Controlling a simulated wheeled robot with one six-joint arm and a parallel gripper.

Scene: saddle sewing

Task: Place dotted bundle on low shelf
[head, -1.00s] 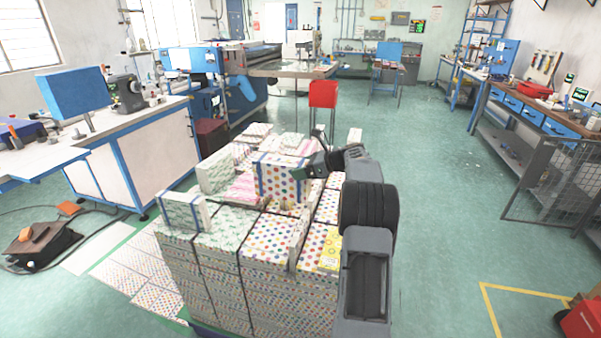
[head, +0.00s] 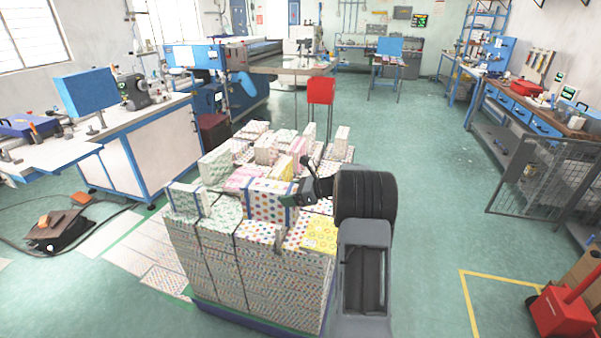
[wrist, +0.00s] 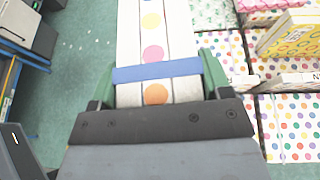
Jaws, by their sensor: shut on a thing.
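The dotted bundle (head: 265,204) is a white block with coloured dots and blue bands. In the head view it is at the near middle of a large stack, and its underside is hard to separate from the stack top. My gripper (head: 296,198) is shut on its right end. In the wrist view the bundle (wrist: 155,30) runs away from me between the green fingers of my gripper (wrist: 157,82), with a blue band across it. No low shelf can be picked out for certain.
The stack (head: 215,258) of patterned blocks stands on a blue pallet, with several loose bundles upright on top. A white-and-blue workbench (head: 150,150) is at the left. A wire mesh gate (head: 540,180) is at the right.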

